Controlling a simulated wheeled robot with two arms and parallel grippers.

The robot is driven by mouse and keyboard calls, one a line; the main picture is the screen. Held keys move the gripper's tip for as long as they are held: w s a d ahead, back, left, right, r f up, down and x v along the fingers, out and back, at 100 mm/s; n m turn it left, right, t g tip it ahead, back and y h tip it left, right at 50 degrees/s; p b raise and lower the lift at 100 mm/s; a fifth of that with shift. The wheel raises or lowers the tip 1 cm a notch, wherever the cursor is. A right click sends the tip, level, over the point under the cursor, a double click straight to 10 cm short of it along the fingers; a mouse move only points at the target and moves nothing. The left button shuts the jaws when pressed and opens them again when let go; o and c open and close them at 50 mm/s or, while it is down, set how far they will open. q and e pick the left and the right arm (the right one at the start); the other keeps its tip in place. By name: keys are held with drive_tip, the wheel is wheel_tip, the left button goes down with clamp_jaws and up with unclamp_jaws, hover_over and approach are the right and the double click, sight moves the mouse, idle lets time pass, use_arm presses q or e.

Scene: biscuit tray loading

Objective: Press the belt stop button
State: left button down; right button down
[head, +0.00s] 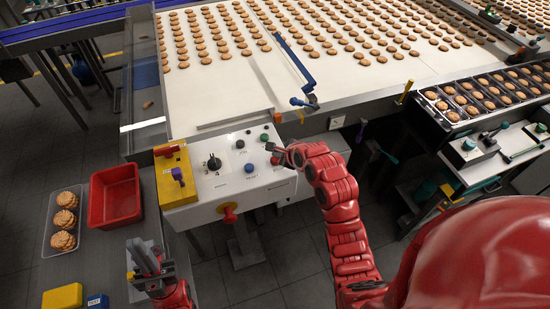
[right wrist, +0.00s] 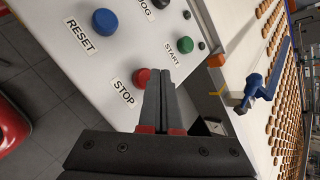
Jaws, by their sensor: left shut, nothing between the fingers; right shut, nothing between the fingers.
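The red stop button (right wrist: 142,76) sits beside its STOP label on the white control panel (head: 215,185). In the head view the button (head: 274,160) is at the panel's right side. My right gripper (head: 279,152) is shut and empty at that corner. In the right wrist view its fingers (right wrist: 168,72) cover the button's right edge; I cannot tell whether they touch it. My left gripper (head: 143,248) is shut and empty, low at the left, beside the panel and apart from it.
The green start button (right wrist: 186,45) and blue reset button (right wrist: 105,21) are close by. The biscuit belt (head: 215,90) lies behind. A red bin (head: 115,194) stands left.

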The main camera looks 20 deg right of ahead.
sight(278, 161)
drive_tip(key=shift+r+p, duration=1.7)
drive_tip(key=shift+r, duration=0.85)
drive_tip(key=shift+f, duration=0.1)
